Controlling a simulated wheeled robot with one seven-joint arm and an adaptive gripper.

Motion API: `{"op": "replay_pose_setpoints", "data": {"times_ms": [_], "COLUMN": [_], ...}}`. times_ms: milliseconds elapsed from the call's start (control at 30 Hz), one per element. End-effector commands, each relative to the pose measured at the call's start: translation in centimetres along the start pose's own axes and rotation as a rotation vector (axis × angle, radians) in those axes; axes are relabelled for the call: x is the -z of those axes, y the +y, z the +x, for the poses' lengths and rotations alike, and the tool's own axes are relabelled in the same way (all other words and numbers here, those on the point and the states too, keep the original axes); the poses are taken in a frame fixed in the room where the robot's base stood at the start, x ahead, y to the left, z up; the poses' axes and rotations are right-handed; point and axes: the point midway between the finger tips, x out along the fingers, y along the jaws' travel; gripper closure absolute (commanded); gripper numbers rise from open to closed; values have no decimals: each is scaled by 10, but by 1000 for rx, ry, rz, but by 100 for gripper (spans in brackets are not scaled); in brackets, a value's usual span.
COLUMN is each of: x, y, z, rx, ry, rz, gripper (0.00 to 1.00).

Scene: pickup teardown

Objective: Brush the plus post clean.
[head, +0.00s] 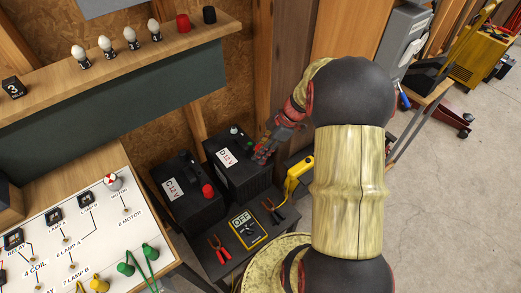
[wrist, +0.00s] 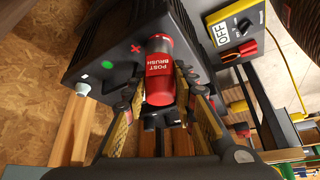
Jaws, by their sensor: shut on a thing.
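My gripper (wrist: 160,92) is shut on the red post brush (wrist: 160,72), with a finger on each side of it in the wrist view. The brush's far end is at the top of a black battery (wrist: 106,48), next to a red plus mark (wrist: 136,48). The plus post is hidden behind the brush, so I cannot tell whether the brush is around it. A grey post (wrist: 84,89) and a green dot (wrist: 108,65) show on the same battery. In the head view, my gripper (head: 264,153) is at the right side of the battery labelled D 12V (head: 232,180).
The battery labelled C 12V (head: 178,203), with a red cap (head: 207,191), stands to the left. A shelf (head: 130,62) and a switch panel (head: 80,225) are at left.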

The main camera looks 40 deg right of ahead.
Motion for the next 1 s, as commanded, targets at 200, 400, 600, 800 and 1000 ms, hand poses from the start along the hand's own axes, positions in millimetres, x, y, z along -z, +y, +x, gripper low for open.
{"op": "replay_pose_setpoints", "data": {"times_ms": [200,400,600,800,1000], "x": [4,5,6,8,9], "y": [0,0,1,2,3], "z": [1,0,-1,1,3], "rx": [98,102,31,-147,-302], "ry": [4,1,1,5,6], "rz": [-171,-181,-63,250,528], "gripper": [100,100,100,100,100]}}
